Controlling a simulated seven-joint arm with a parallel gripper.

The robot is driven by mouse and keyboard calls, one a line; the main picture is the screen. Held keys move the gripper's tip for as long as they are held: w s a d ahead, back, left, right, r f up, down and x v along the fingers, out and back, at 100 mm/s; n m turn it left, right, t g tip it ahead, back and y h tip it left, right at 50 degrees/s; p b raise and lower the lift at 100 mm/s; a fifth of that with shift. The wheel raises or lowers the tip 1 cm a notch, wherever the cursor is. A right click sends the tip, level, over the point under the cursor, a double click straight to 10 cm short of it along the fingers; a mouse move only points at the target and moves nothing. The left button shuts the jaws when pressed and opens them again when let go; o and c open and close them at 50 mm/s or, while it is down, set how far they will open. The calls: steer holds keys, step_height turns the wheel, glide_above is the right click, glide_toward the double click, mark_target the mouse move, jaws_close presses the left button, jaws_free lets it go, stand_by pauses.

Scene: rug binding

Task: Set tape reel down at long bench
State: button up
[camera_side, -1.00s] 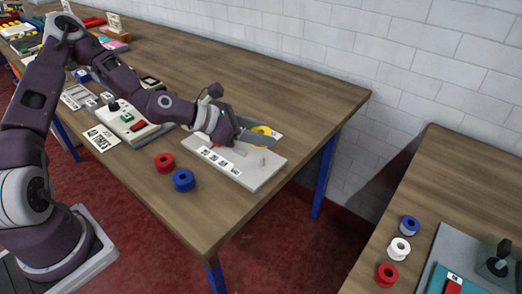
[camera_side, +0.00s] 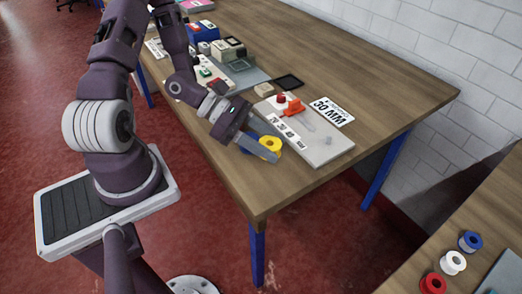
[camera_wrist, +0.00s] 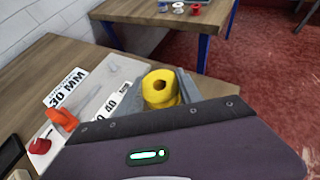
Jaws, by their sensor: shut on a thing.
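The yellow tape reel (camera_side: 270,144) is between the fingers of my gripper (camera_side: 258,148), which is shut on it. They are over the front end of the long bench (camera_side: 385,95), in front of the pale plate. I cannot tell whether the reel touches the bench top.
A pale plate (camera_side: 325,150) with an orange clamp (camera_side: 293,107) lies just behind the reel. A "30 MM" card (camera_side: 332,111) lies beyond. The bench's right rear is clear. Another bench at lower right holds blue (camera_side: 470,241), white (camera_side: 453,262) and red reels (camera_side: 433,283).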

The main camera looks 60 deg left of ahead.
mark_target(269, 166)
step_height(269, 166, down, 5)
steer(key=shift+r, duration=0.15)
steer(key=o, duration=1.4)
steer(key=shift+c, duration=0.2)
